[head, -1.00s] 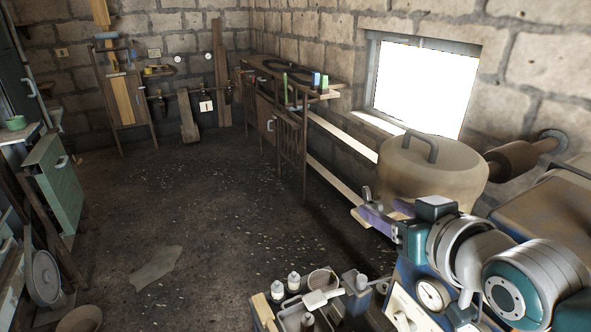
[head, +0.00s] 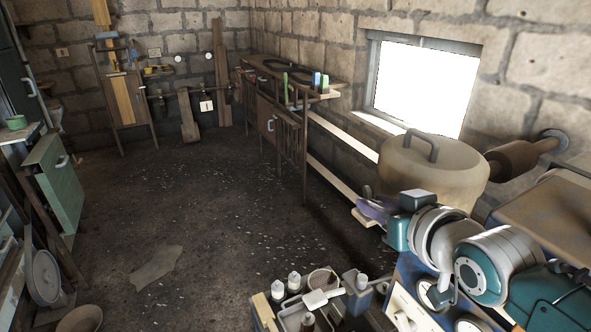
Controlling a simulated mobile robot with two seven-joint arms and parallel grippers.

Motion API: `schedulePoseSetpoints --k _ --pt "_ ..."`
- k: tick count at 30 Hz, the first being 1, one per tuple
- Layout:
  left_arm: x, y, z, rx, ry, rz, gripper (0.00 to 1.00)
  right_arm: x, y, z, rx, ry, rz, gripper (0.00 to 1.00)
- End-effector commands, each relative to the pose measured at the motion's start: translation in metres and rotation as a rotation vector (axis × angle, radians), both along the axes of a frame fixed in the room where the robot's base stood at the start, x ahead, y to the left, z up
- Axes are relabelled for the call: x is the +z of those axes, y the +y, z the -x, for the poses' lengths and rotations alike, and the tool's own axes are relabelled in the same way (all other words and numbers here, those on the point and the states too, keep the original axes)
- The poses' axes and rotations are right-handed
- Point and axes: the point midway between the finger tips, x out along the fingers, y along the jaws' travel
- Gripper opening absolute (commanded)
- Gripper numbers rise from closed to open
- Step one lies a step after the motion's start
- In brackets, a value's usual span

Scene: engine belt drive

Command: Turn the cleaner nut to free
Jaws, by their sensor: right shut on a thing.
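My right gripper (head: 373,207) is at the left side of a large tan drum (head: 432,178) with a handle on top. Its purple-tinted fingers reach left from the teal wrist. The gripper is shut on a small grey piece, which I take to be the cleaner nut (head: 367,191); only a bit of it shows above the fingers. The fingers and wrist hide the rest, and its thread cannot be seen. My left gripper is not in view.
A tray (head: 254,307) with several bottles stands at the bottom centre. A bright window (head: 418,84) is behind the drum. A brown cylinder (head: 515,157) juts from the wall at right.

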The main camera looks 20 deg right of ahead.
Motion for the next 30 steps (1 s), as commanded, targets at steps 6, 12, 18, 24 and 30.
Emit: schedulePoseSetpoints --k 6,12,18,24,30 --pt "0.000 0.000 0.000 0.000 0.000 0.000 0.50 0.000 0.000 0.000 0.000 0.000 0.000 0.00" --pt "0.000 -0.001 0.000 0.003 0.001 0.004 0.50 0.000 0.000 0.000 0.000 0.000 0.000 0.00" --pt "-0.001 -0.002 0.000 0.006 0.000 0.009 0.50 0.001 -0.001 -0.001 0.028 -0.004 0.006 0.00" --pt "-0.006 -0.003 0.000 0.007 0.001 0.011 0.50 0.001 -0.004 -0.001 0.131 -0.007 0.011 0.00" --pt "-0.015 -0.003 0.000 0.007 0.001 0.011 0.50 0.001 -0.004 -0.002 0.212 -0.009 0.007 0.00"
